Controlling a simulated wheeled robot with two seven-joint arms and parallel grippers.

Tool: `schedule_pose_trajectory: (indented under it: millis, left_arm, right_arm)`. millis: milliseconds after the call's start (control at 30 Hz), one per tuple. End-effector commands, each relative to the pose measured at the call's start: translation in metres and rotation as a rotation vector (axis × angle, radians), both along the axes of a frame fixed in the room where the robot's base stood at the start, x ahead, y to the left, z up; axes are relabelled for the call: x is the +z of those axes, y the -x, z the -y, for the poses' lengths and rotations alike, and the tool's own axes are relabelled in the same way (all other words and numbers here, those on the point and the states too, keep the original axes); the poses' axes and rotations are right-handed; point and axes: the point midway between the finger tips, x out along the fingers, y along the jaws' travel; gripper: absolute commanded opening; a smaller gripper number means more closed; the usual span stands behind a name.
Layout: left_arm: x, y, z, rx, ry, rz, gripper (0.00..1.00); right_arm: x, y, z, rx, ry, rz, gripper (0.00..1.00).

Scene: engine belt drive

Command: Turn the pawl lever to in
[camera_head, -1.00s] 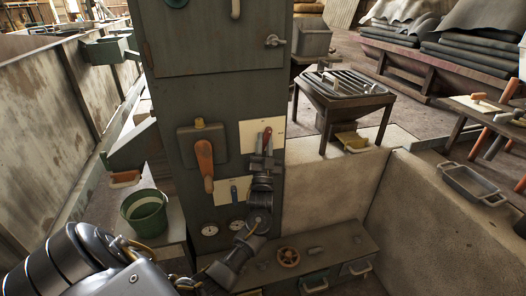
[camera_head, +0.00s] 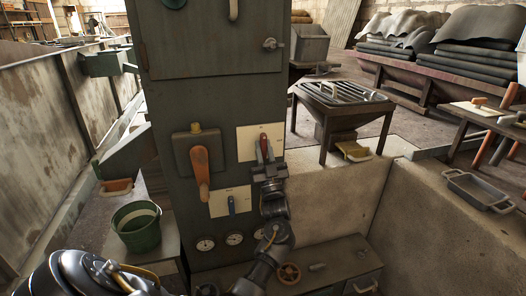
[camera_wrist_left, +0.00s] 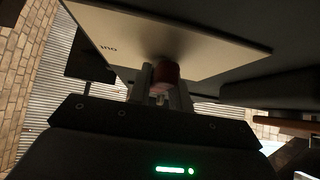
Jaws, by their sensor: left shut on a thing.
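A red-handled lever (camera_head: 263,146) is mounted on a cream plate (camera_head: 245,148) on the grey-green cabinet, and it stands roughly upright. My left gripper (camera_head: 265,166) is at the lever from below, shut on its handle. In the left wrist view, the reddish lever (camera_wrist_left: 166,70) sits between the two fingers (camera_wrist_left: 160,92), close under the plate (camera_wrist_left: 205,45). Lettering that looks like OUT shows on that plate. The gripper hides part of the lever. My right gripper is not in view.
Round gauges (camera_head: 205,244) sit below. A green bucket (camera_head: 137,228) stands at left. A handwheel (camera_head: 289,273) is on the low bench at lower right.

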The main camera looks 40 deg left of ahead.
Motion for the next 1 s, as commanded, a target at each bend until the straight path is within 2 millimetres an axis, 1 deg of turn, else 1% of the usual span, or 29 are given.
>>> schedule_pose_trajectory:
  millis: [33, 167, 200, 333, 667, 767, 867, 933, 1000]
  left_arm:
    - [0.003, 0.000, 0.003, -0.006, -0.005, 0.008, 0.00]
    - [0.003, 0.000, 0.003, -0.007, -0.006, 0.008, 0.00]
    - [0.004, 0.000, 0.003, -0.007, -0.006, 0.008, 0.22]
    - [0.003, 0.000, 0.002, -0.003, -0.005, 0.006, 0.39]
    - [-0.001, 0.002, 0.002, 0.000, -0.002, 0.001, 0.40]
    - [-0.010, 0.005, 0.008, -0.002, 0.000, -0.001, 0.40]
    - [-0.023, 0.012, 0.019, -0.001, 0.000, -0.002, 0.40]
    - [-0.034, 0.018, 0.028, -0.001, 0.000, -0.002, 0.40]
    - [-0.044, 0.024, 0.037, -0.002, 0.000, -0.001, 0.40]
  right_arm:
    - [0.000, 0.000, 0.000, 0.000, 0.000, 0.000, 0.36]
    - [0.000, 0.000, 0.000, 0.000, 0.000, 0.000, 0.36]
    - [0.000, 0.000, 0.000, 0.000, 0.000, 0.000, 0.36]
    - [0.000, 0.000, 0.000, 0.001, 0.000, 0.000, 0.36]
    - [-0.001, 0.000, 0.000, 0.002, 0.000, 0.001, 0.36]
    - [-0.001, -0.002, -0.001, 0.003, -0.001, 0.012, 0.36]
    - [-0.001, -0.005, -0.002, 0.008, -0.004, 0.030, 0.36]
    - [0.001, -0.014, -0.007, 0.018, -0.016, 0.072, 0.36]
    - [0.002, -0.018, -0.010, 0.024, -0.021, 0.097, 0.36]
